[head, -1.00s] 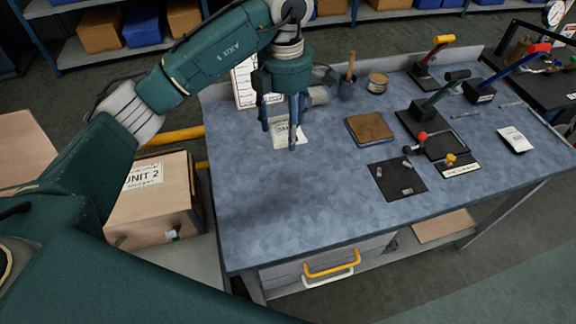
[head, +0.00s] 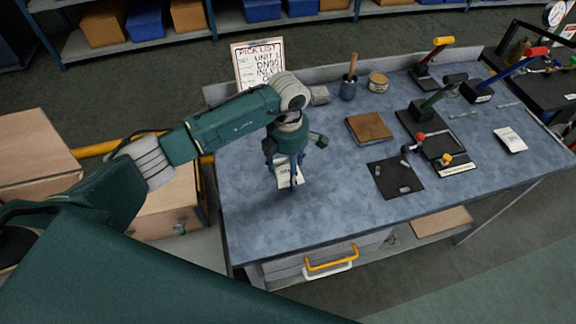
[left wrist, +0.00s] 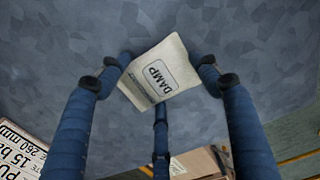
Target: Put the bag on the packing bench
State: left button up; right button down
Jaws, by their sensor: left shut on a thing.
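The bag (head: 286,176) is a small white packet; its label reads "DAMP" in the left wrist view (left wrist: 158,75). My left gripper (head: 284,178) is shut on it, its blue fingers around the bag's edges. It holds the bag over the left part of the blue-grey packing bench (head: 300,225). I cannot tell whether the bag touches the bench top. My right gripper is not in view.
A pick list board (head: 257,66), a cup with a wooden handle (head: 348,85) and a tin (head: 378,82) stand at the back. A brown block (head: 369,128), a dark mat (head: 396,180), lever tools (head: 432,143) and another white packet (head: 510,140) occupy the right. The front left is clear.

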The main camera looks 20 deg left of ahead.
aim_at(288, 171)
pick_arm(q)
jog(key=o, duration=1.2)
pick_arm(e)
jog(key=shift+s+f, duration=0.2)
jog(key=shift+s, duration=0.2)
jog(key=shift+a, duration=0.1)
pick_arm(q)
jog(key=shift+r, duration=0.35)
notch_tip(288, 171, up, 12)
jog(key=b, duration=0.3)
jog(key=shift+f+b, duration=0.25)
jog(key=shift+b, duration=0.05)
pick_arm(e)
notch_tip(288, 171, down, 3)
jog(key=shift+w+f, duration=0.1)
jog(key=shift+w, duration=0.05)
